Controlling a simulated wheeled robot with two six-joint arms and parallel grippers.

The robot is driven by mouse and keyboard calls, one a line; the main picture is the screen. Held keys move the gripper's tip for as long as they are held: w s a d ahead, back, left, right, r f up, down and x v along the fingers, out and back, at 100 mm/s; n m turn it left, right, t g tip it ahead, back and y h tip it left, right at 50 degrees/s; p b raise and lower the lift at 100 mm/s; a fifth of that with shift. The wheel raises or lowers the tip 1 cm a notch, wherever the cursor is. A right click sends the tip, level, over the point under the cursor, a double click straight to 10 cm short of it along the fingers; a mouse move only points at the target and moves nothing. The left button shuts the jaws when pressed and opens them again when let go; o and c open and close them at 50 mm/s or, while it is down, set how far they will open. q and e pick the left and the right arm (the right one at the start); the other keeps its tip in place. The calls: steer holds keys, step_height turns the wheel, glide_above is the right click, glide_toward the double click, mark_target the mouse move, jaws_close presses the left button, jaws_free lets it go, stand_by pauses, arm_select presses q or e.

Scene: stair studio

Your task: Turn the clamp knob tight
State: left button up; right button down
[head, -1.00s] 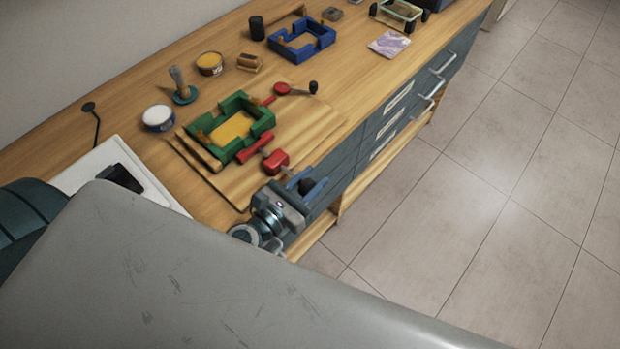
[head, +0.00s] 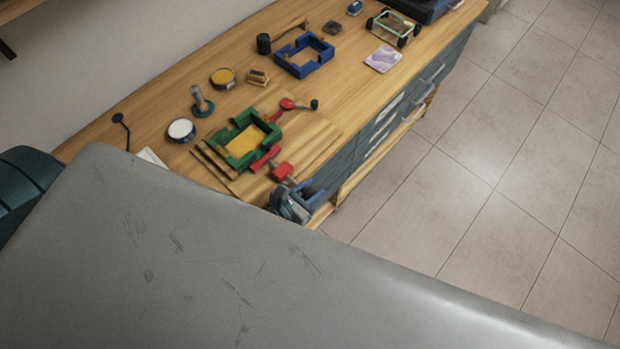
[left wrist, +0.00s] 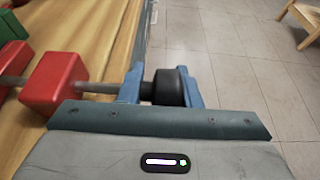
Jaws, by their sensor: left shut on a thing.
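The red clamp (head: 283,171) sits at the front side of a green frame (head: 236,140) with a yellow middle, on a wooden board. In the left wrist view, a thin grey screw runs from the clamp's red block (left wrist: 55,84) to a black knob (left wrist: 172,87). My left gripper (head: 311,190) is shut on this knob, with one blue finger on each side of it, just off the bench's front edge. A second red clamp (head: 287,104) with a black knob (head: 314,104) is at the frame's far side. My right gripper is not in view.
On the bench stand a white-topped tin (head: 181,130), a yellow-topped tin (head: 223,78), a teal-based brush (head: 201,102) and a blue frame (head: 304,56). Drawers with handles (head: 432,72) line the bench front.

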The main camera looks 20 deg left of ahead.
arm_select(q)
steer(key=shift+s+d+f+g+p, duration=0.1)
steer(key=shift+s+f+g+p, duration=0.1)
steer(key=shift+g+p, duration=0.25)
steer(key=shift+f+g+y, duration=0.15)
steer(key=shift+g+y, duration=0.25)
steer(key=shift+g, duration=0.15)
steer(key=shift+s+f+g, duration=0.1)
steer(key=shift+g, duration=0.4)
steer(key=o, duration=0.6)
steer(key=shift+o, duration=0.9)
steer(key=shift+d, duration=0.1)
steer(key=shift+d+r, duration=0.1)
steer(key=shift+r, duration=0.15)
